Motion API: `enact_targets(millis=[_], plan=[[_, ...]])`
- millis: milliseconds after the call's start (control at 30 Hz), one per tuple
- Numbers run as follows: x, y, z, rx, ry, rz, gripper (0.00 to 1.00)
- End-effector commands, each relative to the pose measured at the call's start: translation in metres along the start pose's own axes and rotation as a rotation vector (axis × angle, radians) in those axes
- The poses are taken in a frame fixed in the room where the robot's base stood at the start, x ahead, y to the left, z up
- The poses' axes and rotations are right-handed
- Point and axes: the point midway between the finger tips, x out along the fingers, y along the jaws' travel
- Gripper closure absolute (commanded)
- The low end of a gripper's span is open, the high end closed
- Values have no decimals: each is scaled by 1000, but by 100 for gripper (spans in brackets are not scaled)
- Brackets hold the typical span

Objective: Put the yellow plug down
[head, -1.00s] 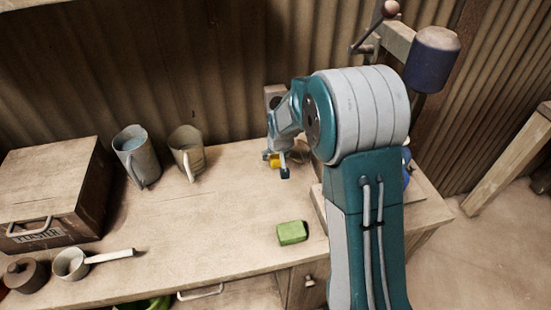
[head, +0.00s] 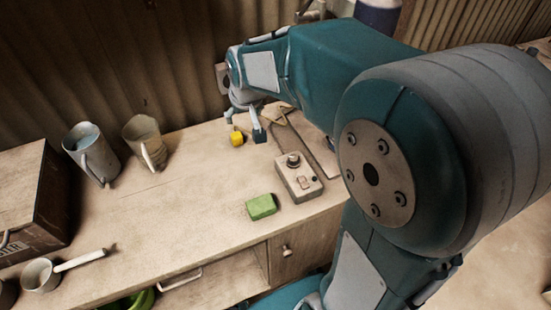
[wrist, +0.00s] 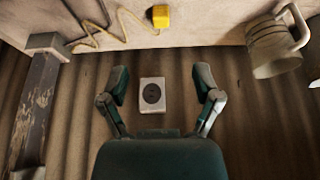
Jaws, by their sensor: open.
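The yellow plug (head: 237,138) rests on the bench top near the corrugated wall. In the wrist view the plug (wrist: 161,17) sits at the top centre, beyond my fingertips and apart from them. Its yellow cord (wrist: 118,27) runs from it to the left in a zigzag. My gripper (wrist: 161,76) is open and empty, with its two fingers spread wide. In the head view my gripper (head: 245,127) is low over the bench, close beside the plug.
A wall socket (wrist: 152,95) shows between my fingers. A control box (head: 298,178) and a green block (head: 261,207) lie on the bench (head: 180,220) to the front. Two mugs (head: 91,153) (head: 145,144) stand left. The bench between mugs and green block is clear.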

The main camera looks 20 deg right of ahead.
Motion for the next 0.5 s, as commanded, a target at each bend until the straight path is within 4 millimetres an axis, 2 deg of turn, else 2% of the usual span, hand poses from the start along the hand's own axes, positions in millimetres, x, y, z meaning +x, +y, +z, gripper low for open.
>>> enact_targets(millis=[33, 200, 500], plan=[[-17, 0, 9, 0, 12, 0, 18], [-59, 0, 45, -1, 27, 0, 18], [-113, 0, 120, -3, 56, 0, 18]])
